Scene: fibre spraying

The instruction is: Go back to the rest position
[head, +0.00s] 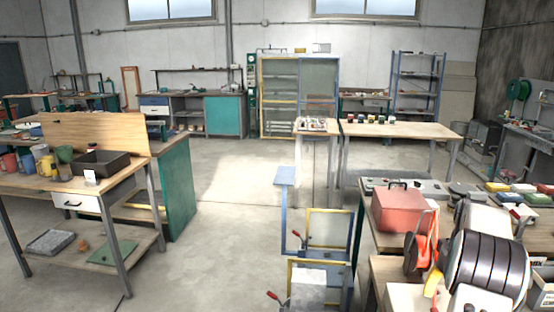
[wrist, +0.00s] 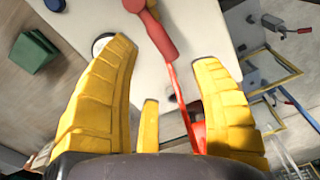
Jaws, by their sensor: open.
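My gripper (wrist: 164,55) shows in the wrist view, with its yellow ribbed fingers spread wide apart. A red handle with a long thin red bar (wrist: 160,32) shows between and beyond the fingers, over a pale surface (wrist: 200,22). I cannot tell whether any finger touches it. More red shows low between the fingers, partly hidden by them. In the head view the gripper is not clear; a small yellow part shows at the lower right beside an orange piece (head: 425,245).
A red box (head: 401,208) stands on the crowded bench at the right. Blue and yellow frames with red-handled clamps (head: 328,228) stand at the lower middle. A wooden workbench (head: 120,190) with cups and a dark tray (head: 103,163) is at the left. The middle floor is open.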

